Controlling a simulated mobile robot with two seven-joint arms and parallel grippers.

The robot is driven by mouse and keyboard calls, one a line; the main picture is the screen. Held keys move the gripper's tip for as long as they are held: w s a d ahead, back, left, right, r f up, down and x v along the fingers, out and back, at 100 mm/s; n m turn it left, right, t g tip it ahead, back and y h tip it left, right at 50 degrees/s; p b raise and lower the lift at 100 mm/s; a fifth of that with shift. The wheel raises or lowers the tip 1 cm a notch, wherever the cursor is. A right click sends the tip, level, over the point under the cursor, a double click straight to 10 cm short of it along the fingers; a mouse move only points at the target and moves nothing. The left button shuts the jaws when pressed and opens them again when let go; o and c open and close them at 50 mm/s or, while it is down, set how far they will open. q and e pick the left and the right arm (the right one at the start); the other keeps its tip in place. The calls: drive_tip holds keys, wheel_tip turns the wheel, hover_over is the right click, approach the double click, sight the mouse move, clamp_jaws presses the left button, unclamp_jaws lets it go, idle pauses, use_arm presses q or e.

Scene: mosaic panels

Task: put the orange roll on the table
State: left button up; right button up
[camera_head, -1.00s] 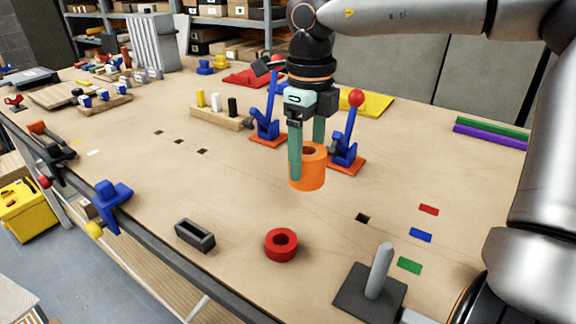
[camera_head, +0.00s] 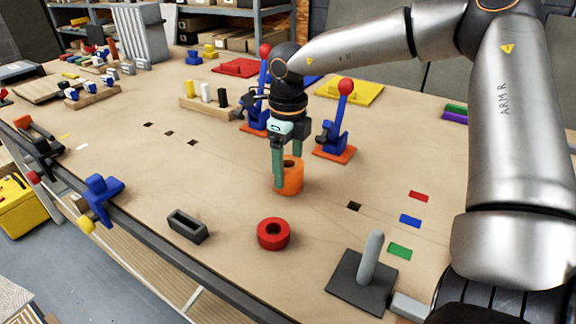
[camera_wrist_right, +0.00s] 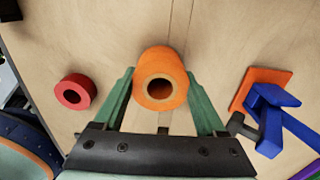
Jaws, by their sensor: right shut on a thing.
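The orange roll (camera_head: 291,183) is a short upright cylinder with a hole through its middle. My right gripper (camera_head: 286,170) is shut on it, with one green finger on each side. In the right wrist view the roll (camera_wrist_right: 161,98) sits between the fingertips, its hole facing the camera. The roll is at or just above the table (camera_head: 225,185); I cannot tell whether its bottom touches. My left gripper is not in view.
A red ring (camera_head: 273,234) and a dark slotted block (camera_head: 188,226) lie nearer the front edge. A grey peg on a dark base (camera_head: 370,260) stands front right. Blue toggle clamps (camera_head: 338,128) stand behind the roll. The table left of the roll is clear.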

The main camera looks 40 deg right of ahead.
drive_tip(key=shift+f, duration=0.15)
drive_tip(key=o, duration=1.4)
wheel_tip(320, 180, up, 12)
drive_tip(key=shift+r+p, duration=0.25)
drive_tip(key=shift+p, duration=0.1)
